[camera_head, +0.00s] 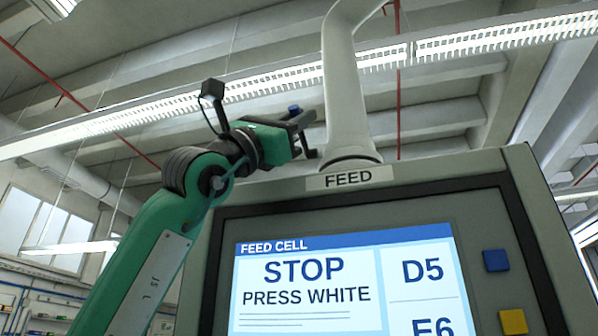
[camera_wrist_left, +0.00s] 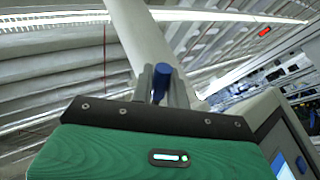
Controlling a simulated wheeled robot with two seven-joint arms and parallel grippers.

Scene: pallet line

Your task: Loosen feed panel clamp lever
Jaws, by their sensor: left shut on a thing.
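The feed panel (camera_head: 456,170) is a grey box with a lit screen and a FEED label (camera_head: 348,178) on its top edge. A pale curved support arm (camera_head: 347,95) meets its top. The clamp lever shows as a small blue tip (camera_head: 294,109) beside this arm, and as a blue handle in the left wrist view (camera_wrist_left: 161,80). My left gripper (camera_head: 306,131) is at the panel's top, left of the support arm, shut on the lever. The fingers hide most of the lever, and its pivot is not visible. My right gripper is not in view.
The screen (camera_head: 310,285) reads FEED CELL, STOP, PRESS WHITE, D5 and E6. A blue button (camera_head: 496,260) and a yellow button (camera_head: 513,321) sit right of it. The support arm stands close to my gripper. Open air lies above and left of the panel.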

